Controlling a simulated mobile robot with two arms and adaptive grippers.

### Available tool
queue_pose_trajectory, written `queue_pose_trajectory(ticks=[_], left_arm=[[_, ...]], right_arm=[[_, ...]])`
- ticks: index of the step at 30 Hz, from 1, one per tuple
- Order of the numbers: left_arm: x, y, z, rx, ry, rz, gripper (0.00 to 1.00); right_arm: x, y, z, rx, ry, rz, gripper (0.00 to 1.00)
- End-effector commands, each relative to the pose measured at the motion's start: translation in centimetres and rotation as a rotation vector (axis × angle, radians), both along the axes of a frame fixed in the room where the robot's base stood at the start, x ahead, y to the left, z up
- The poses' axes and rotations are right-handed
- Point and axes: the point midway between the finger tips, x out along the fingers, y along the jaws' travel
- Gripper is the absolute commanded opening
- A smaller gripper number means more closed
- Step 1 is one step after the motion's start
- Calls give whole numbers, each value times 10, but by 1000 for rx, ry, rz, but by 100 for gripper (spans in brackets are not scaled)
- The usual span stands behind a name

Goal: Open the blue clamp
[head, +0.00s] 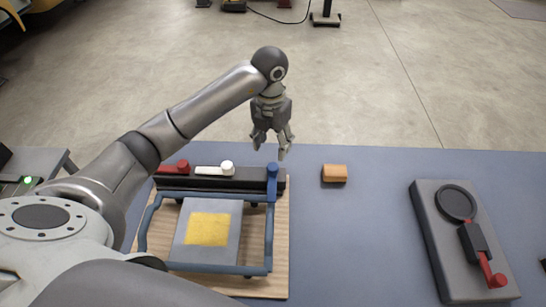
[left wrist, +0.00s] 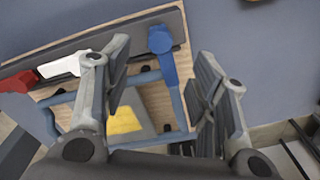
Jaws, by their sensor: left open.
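The blue clamp (head: 272,181) is at the right end of a dark bar (head: 240,184) on a wooden board. My left gripper (head: 270,147) is open and empty, fingers down, above the blue clamp. In the left wrist view the clamp appears between the fingers (left wrist: 162,62), apart from them. My right gripper is out of view.
A blue tube frame (head: 205,267) surrounds a grey plate (head: 192,250) with a yellow square on the board (head: 282,240). An orange block (head: 334,173) lies to the right. The blue table between is clear.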

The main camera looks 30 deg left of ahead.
Motion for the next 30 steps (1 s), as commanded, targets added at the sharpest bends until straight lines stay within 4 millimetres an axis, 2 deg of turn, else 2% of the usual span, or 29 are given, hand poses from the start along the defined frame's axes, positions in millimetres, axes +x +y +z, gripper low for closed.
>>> queue_pose_trajectory(ticks=[3, 7, 11, 15, 19, 26, 27, 30], left_arm=[[-2, -1, -20, -1, 6, 0, 53], [-2, -1, -46, -1, 6, 0, 53], [-2, -2, -68, 0, 4, -1, 53], [-1, -2, -84, 0, 2, -1, 53], [-1, -2, -91, 0, 0, -1, 53], [-1, -2, -92, 1, 0, -2, 53], [-1, -2, -92, 1, 0, -2, 52], [-1, -2, -92, 1, 0, -1, 39]], right_arm=[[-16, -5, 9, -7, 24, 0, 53], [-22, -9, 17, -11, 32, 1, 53], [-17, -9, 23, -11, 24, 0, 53], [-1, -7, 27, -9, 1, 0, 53], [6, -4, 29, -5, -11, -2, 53], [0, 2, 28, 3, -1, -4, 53], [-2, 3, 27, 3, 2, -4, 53], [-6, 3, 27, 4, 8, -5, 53]])
